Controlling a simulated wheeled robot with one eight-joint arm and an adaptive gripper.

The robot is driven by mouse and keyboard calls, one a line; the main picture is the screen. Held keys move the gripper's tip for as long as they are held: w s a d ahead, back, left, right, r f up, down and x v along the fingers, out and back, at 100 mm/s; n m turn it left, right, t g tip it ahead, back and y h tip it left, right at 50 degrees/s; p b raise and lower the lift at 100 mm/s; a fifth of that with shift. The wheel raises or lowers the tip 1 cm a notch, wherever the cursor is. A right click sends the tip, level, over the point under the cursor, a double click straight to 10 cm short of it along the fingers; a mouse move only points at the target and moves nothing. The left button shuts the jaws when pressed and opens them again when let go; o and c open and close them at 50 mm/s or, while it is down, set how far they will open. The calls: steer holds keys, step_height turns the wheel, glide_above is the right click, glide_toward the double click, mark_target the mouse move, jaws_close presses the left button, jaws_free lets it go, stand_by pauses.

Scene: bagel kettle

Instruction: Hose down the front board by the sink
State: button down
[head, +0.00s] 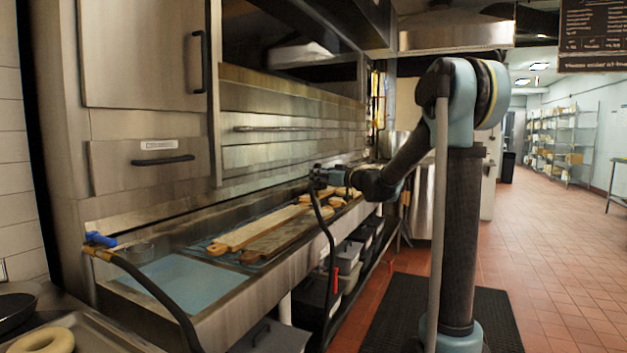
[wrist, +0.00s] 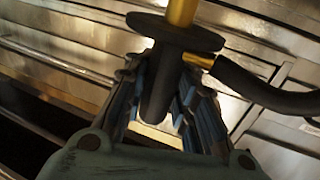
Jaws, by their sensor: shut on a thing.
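My gripper (head: 318,180) is at the end of the outstretched arm, above the far part of the sink counter. In the wrist view its fingers are shut on the dark handle of a hose nozzle (wrist: 158,85) with a round guard and brass parts. The black hose (head: 328,240) hangs from it over the counter's front edge. Long wooden boards lie in the sink (head: 175,280): a pale one (head: 258,227) and a darker, dirty-looking one (head: 300,232) nearer the front edge. I cannot see any water leaving the nozzle.
A blue tap handle (head: 100,239) with a hose fitting is at the sink's left end. Smaller wooden pieces (head: 335,201) lie farther along. Bins (head: 345,258) stand under the counter. A bagel (head: 42,341) lies at the lower left. The tiled floor (head: 545,270) at right is clear.

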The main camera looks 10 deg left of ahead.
steer(key=w+d, duration=0.2)
steer(key=w, duration=0.4)
steer(key=s+a, duration=0.7)
steer(key=s, duration=1.2)
steer(key=s+a, duration=0.7)
steer(key=s, duration=1.3)
steer(key=s+a, duration=0.7)
steer(key=s, duration=1.2)
steer(key=shift+s, duration=0.25)
stand_by(0.7)
